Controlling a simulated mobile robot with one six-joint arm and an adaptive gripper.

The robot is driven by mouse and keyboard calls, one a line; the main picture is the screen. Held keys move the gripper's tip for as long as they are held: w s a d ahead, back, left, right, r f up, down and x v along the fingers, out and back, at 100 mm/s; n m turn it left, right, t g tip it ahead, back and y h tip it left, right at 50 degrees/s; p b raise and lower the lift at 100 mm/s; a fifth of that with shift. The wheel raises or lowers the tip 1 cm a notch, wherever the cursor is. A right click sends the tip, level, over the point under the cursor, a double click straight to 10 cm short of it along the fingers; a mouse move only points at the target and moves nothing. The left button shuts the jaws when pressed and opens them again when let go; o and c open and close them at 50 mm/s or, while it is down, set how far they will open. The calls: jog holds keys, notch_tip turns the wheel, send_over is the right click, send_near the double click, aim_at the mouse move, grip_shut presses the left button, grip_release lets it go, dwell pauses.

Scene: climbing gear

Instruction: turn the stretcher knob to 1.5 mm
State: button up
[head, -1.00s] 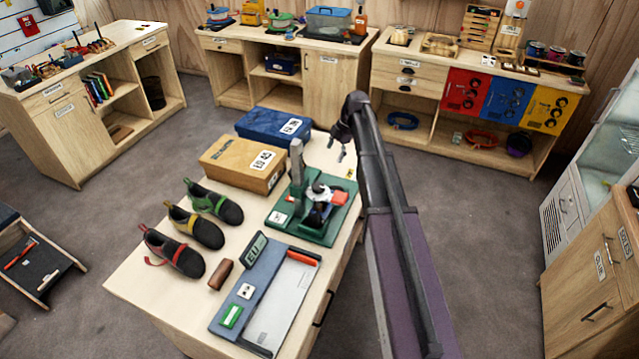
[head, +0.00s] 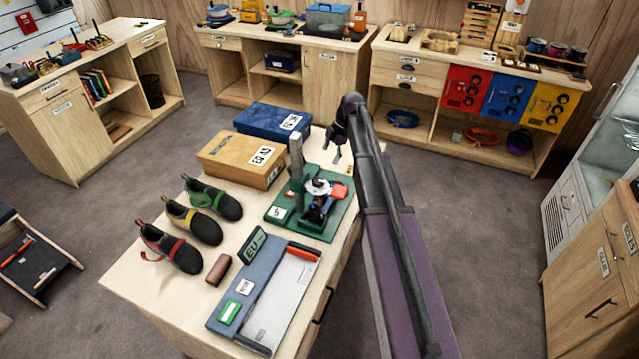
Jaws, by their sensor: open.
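The shoe stretcher is a green-based device (head: 322,223) with a grey-green upright post, at the right side of the middle table. A white ring-like part (head: 318,187), dark parts and a red piece (head: 338,192) sit on it. Which part is the knob, and any millimetre scale, is too small to tell. My gripper (head: 336,158) hangs from the bent end of my arm, open and empty, above and just behind the stretcher, apart from it. My arm comes in from the lower right, beside the table's right edge.
On the table (head: 140,280) stand a tan box (head: 235,160), a blue box (head: 272,121), several shoes (head: 190,222), a brown roller-like block (head: 218,270) and a blue-grey measuring board (head: 262,290). Grey floor is open right of the table.

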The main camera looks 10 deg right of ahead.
aim_at(318, 181)
jog(key=shift+b+x, duration=4.6)
jog(key=shift+x, duration=0.65)
jog(key=shift+f, duration=0.1)
jog(key=shift+s, duration=0.1)
jog(key=c, duration=1.1)
